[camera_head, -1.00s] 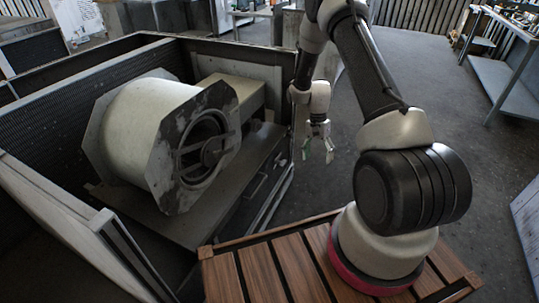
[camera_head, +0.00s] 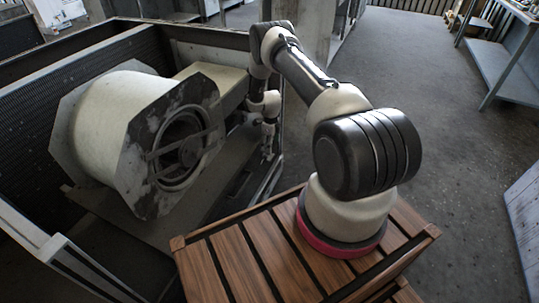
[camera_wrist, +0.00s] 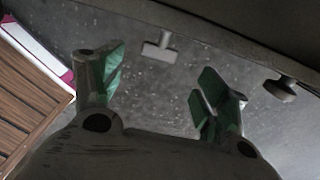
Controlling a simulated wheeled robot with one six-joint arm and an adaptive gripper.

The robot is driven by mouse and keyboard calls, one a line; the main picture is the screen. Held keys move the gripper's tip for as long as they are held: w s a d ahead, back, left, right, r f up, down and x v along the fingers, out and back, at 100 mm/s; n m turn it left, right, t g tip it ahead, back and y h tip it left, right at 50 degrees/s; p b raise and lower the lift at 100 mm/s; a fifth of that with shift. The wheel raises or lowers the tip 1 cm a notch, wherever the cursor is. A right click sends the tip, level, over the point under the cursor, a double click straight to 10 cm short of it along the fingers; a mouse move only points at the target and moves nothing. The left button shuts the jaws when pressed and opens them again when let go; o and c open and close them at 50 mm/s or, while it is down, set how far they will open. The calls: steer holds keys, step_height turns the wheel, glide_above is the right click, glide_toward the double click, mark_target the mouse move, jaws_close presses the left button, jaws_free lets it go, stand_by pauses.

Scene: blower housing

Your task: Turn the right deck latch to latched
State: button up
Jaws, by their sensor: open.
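My gripper (camera_wrist: 160,75) is open and empty in the wrist view, with green pads on its fingers. A pale T-shaped handle (camera_wrist: 158,48) sticks out from the deck edge, beyond the fingertips and between their directions. A darker round-ended knob (camera_wrist: 282,90) sticks out from the same edge, to the right of the fingers. Both look like latch handles; I cannot tell which is the right deck latch. In the head view my gripper (camera_head: 268,145) is beside the deck's (camera_head: 213,195) right edge; the latches there are too small or hidden to make out.
The blower drum (camera_head: 145,140) with its flanged plates sits on the deck inside the open housing (camera_head: 95,40). The dark housing edge (camera_wrist: 225,40) crosses the top of the wrist view. My slatted wooden base is below. Open floor (camera_head: 420,110) lies to the right.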

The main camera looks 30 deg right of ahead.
mark_target(271, 157)
step_height(271, 157, down, 8)
steer(key=shift+r, duration=0.15)
stand_by(0.3)
